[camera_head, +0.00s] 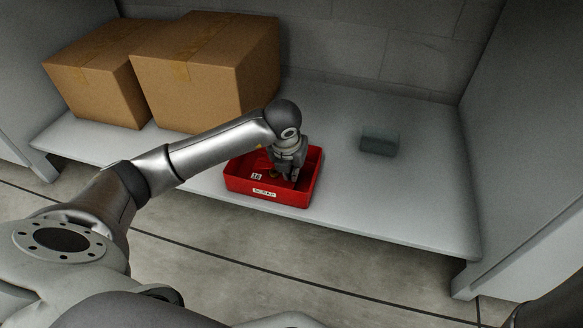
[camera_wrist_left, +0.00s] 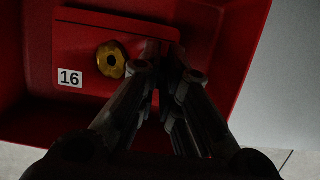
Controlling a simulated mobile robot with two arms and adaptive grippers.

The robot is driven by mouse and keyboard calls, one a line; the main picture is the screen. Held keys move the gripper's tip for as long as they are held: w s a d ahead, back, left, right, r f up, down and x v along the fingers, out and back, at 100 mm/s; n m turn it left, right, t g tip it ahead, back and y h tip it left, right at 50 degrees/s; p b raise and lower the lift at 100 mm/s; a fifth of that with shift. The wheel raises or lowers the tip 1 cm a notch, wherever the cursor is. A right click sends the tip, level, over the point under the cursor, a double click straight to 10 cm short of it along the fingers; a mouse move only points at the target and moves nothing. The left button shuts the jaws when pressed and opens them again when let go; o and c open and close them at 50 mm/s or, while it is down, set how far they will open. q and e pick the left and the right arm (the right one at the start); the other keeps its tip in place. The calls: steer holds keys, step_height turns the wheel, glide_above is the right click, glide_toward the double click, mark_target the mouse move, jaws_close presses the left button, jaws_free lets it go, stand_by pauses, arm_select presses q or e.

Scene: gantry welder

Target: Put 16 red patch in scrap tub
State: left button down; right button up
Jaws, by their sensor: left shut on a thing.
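The red patch (camera_wrist_left: 85,42) is a flat plate with a white label reading 16 and a brass-coloured round fitting. It is inside the red scrap tub (camera_head: 237,185), whose front wall carries a SCRAP label. In the head view the patch's number label (camera_head: 256,176) shows inside the tub. My left gripper (camera_head: 291,175) points down into the tub. In the left wrist view its fingers (camera_wrist_left: 165,85) are shut on the red patch at its right part. The dark picture hides the exact contact and whether the patch touches the tub floor. My right gripper is out of view.
The tub stands near the front edge of a grey shelf (camera_head: 420,205). Two cardboard boxes (camera_head: 205,75) (camera_head: 97,80) stand behind and to the left. A small dark grey block (camera_head: 379,142) lies at the right. Grey side panels bound the shelf.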

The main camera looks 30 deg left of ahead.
arm_select(q)
steer(key=shift+f+b, duration=0.35)
steer(key=shift+f, duration=0.25)
steer(key=c, duration=1.5)
jaws_free()
